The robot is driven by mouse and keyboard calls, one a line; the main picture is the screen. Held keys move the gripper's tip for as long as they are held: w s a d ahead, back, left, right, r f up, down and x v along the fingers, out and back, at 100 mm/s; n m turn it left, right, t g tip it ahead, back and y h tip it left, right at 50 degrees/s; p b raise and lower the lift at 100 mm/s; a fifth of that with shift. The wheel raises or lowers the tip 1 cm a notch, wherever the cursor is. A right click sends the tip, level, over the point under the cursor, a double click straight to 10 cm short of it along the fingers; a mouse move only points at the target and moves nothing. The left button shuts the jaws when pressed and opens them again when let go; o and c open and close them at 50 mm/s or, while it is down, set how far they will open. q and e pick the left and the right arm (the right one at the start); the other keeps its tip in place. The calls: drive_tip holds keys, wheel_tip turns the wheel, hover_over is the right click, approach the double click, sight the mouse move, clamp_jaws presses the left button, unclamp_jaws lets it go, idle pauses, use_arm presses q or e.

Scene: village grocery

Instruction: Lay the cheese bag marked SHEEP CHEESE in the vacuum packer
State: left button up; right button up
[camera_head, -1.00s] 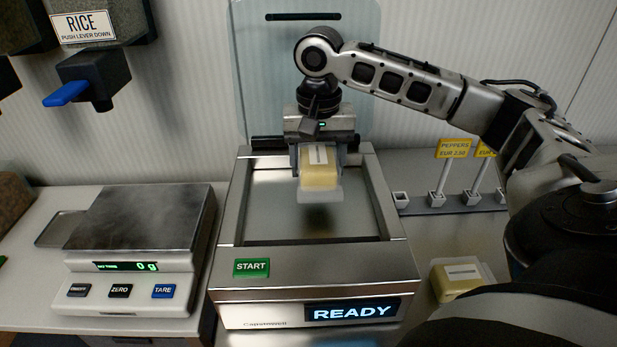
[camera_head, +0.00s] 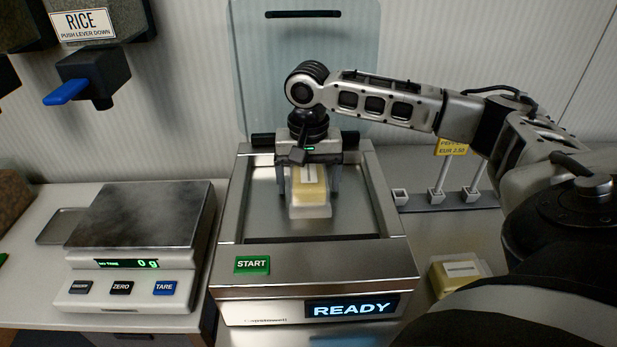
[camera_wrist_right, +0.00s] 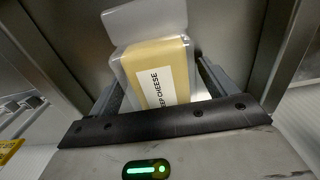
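The cheese bag (camera_head: 311,192) is a yellow block in a clear bag with a white label. It lies in the chamber of the vacuum packer (camera_head: 232,225), a steel machine with its clear lid raised. In the right wrist view the bag (camera_wrist_right: 150,57) shows a label partly reading "EEP CHEESE". My right gripper (camera_head: 309,186) is low in the chamber with its fingers on either side of the bag. The fingers stand wider than the bag, with a gap on one side, so it looks open. My left gripper is not in view.
The packer has a green START button (camera_head: 252,264) and a display (camera_head: 351,308) reading READY. A scale (camera_head: 135,215) stands to the left. A second yellow bag (camera_head: 459,272) lies to the right, near my arm. Price signs (camera_head: 452,147) stand in a rail behind it.

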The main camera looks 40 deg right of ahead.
sight(309, 174)
wheel_tip(309, 174, up, 12)
drive_tip(key=shift+r, duration=0.2)
idle(0.5)
drive_tip(key=shift+f, duration=0.1)
idle(0.4)
